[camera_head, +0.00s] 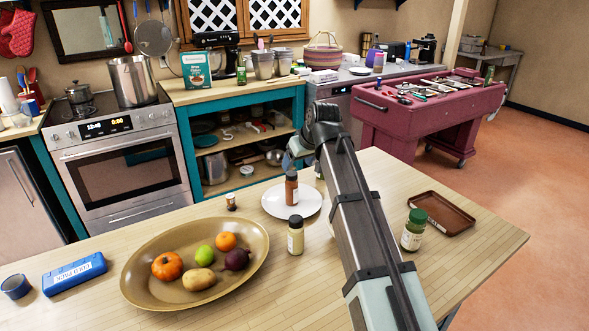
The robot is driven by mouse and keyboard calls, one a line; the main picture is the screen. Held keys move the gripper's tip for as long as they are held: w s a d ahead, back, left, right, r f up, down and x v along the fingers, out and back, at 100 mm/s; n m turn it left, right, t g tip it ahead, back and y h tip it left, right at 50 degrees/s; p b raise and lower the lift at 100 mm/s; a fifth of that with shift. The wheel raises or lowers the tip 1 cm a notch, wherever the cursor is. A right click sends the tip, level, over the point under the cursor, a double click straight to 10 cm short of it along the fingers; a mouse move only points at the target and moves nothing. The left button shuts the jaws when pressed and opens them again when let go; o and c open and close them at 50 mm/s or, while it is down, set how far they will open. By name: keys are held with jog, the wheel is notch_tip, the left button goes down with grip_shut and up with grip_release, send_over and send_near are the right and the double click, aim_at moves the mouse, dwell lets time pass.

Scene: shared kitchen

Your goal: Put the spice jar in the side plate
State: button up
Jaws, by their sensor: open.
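A slim jar with reddish-brown contents and a dark cap (291,188), which looks like the spice jar, stands upright within the outline of the white side plate (272,205). Its base appears to rest on the plate. My gripper (290,163) is open, just above and behind the jar's cap. The fingers are small and partly hidden by my arm, so I cannot tell whether they touch the jar. My arm reaches in from the lower right and covers the area just right of the plate.
A jar with pale yellow contents (296,236) stands just in front of the plate. A tiny jar (231,202) stands to its left. A large bowl of produce (140,284), a blue cold pack (74,274), a green-lidded jar (414,231) and a brown tray (442,214) share the wooden counter.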

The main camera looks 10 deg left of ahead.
jog(key=shift+v, duration=1.85)
